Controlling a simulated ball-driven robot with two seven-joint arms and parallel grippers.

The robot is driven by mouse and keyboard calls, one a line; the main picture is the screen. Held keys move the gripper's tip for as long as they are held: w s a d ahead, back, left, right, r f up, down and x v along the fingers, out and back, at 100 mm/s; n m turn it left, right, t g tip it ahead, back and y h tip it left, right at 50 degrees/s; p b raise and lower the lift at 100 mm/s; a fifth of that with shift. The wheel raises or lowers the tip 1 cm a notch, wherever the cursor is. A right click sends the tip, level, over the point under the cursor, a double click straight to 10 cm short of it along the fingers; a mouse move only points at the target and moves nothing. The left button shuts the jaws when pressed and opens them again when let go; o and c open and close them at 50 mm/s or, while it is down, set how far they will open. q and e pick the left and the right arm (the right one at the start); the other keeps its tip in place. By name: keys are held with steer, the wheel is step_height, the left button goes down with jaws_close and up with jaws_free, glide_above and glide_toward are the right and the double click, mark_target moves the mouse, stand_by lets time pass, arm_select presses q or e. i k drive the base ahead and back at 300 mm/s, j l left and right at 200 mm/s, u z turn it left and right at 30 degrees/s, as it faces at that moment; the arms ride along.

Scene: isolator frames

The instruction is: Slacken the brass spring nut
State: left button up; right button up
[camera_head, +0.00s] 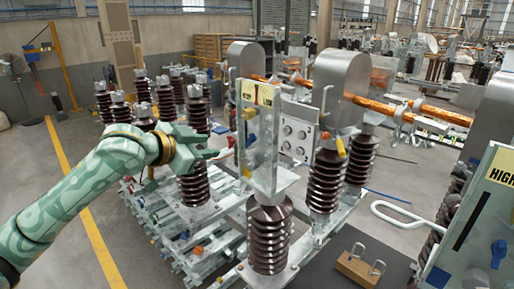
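My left gripper (212,144), green, reaches in from the left with its fingers pointing right. The fingers look apart, with nothing seen between them. Their tips are just left of a pale metal plate (261,155) on the nearest isolator frame, and I cannot tell if they touch it. I cannot tell which part, if any, is the brass spring nut. My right gripper is not in view.
Brown ribbed insulators (268,238) carry the frame. Orange-copper bars (372,104) run right from the grey rounded housing (341,85). A wooden block (357,270) with metal loops lies on the dark mat (322,272). A panel marked "HIGH" (480,225) stands at right. Floor is clear at lower left.

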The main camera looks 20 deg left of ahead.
mark_target(247, 114)
steer(key=i+l+u, duration=0.1)
steer(key=u, duration=0.25)
steer(key=l+u, duration=0.35)
steer(key=i+l+u, duration=0.1)
steer(key=u, duration=0.25)
